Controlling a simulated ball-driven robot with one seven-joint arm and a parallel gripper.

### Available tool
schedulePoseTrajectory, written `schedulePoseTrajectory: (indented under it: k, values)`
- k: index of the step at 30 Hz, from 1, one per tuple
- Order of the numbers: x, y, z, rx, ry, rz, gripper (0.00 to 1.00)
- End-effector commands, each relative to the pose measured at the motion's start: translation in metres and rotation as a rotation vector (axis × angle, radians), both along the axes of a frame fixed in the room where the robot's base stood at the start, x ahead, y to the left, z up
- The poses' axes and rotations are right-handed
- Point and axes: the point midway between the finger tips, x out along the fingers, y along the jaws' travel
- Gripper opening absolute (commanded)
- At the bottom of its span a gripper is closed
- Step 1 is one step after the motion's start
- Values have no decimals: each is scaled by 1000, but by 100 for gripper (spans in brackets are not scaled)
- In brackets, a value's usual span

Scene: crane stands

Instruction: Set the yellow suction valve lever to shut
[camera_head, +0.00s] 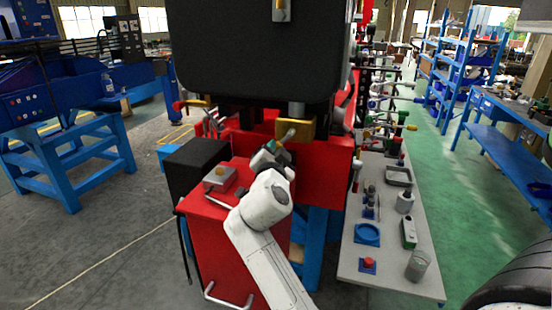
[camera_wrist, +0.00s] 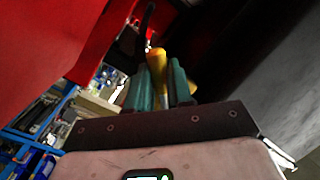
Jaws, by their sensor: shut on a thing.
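The yellow lever (camera_wrist: 157,62) stands between the two teal fingers of my gripper (camera_wrist: 162,84) in the wrist view. My gripper is shut on it, and the rounded yellow end shows past the fingertips. The lever's pivot is hard to make out in the dark behind. In the head view my gripper (camera_head: 281,142) reaches up to the front of the red machine, just below a yellow-brass block (camera_head: 305,128). The arm and gripper mostly hide the lever there, and I cannot tell its valve position.
A large black box (camera_head: 260,50) hangs close above my gripper. A red cabinet (camera_head: 225,245) with a small grey box (camera_head: 219,179) on top stands below. A grey bench (camera_head: 385,265) with tools and a red button is at right. Green floor (camera_head: 465,200) beyond is clear.

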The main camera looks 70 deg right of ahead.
Motion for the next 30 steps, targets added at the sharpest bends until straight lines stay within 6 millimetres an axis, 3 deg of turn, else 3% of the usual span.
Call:
schedulePoseTrajectory:
  k: [8, 30]
  values:
    - [8, 2, -4, 10, -166, 5, 0]
    - [20, 2, 23, 55, -668, 2, 0]
